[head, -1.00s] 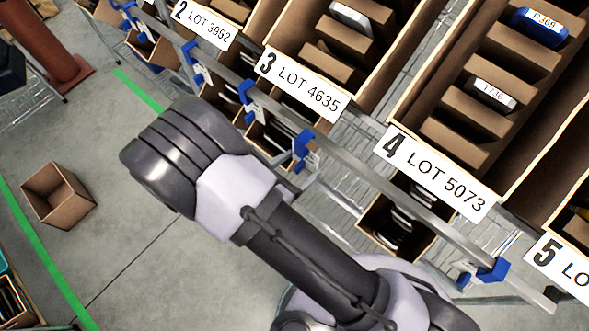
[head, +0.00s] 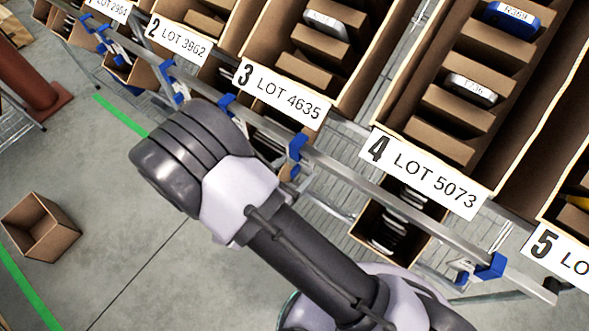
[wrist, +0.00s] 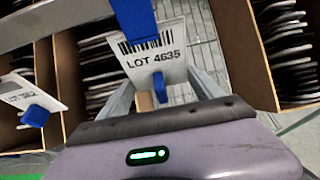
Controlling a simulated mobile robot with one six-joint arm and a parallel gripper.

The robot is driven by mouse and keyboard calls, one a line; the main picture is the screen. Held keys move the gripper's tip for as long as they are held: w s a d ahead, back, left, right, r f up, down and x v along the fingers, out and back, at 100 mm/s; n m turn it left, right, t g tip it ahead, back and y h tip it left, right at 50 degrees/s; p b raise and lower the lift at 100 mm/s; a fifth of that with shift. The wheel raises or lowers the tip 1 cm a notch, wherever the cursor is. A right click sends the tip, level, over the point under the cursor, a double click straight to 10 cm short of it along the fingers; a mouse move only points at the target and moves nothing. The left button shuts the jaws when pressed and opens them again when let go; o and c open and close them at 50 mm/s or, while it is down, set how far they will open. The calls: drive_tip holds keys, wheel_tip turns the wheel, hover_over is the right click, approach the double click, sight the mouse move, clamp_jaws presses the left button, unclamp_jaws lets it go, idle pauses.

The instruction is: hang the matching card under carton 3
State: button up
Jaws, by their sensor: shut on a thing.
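The white card reading LOT 4635 (wrist: 150,53) with a barcode is in front of my gripper (wrist: 163,83) in the wrist view. My gripper is shut on it, with a blue piece between the grey fingers at its lower edge. A blue clip (wrist: 138,18) overlaps the card's top edge; I cannot tell whether it holds the card. Carton 3 (head: 252,50) bears the label 3 LOT 4635 (head: 281,94), matching the card. In the head view, my arm hides the gripper and the card.
A metal rail (head: 345,175) with blue clips (head: 298,147) runs below the carton labels. Another card hangs at left in the wrist view (wrist: 22,94). Carton 4's label (head: 425,175) is to the right. Lower boxes (head: 375,218) hold upright dark items. An empty box (head: 40,228) stands on the open floor.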

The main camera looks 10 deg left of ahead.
drive_tip(key=o, duration=1.8)
drive_tip(key=shift+c, duration=0.2)
